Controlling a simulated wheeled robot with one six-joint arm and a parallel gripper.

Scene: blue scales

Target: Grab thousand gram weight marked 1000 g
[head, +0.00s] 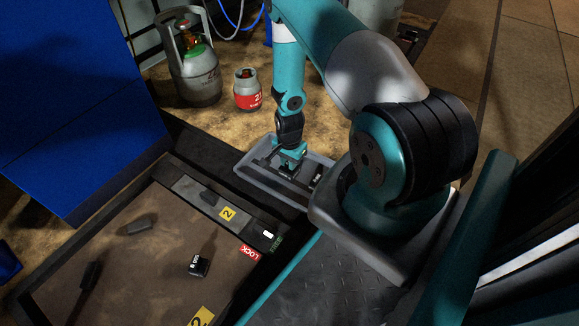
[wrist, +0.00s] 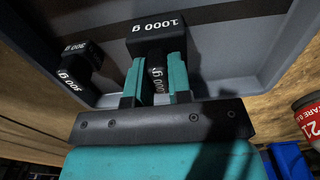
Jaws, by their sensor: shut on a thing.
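The black weight marked 1000 g (wrist: 155,28) is between the teal fingers of my gripper (wrist: 156,75) in the wrist view. The fingers are shut on its narrower part, and its wide labelled end sticks out past them. The weight is over or in a grey tray (wrist: 235,70); I cannot tell whether it touches the tray floor. In the head view my gripper (head: 291,160) points down into the tray (head: 243,178), and it hides most of the held weight.
Another black weight (wrist: 82,68), with a partly readable hundreds-of-grams label, lies left of my gripper in the tray. A scale platform (head: 100,250) carries a black block (head: 198,265) and other small items. Gas bottles (head: 192,75) (head: 247,92) stand behind the tray.

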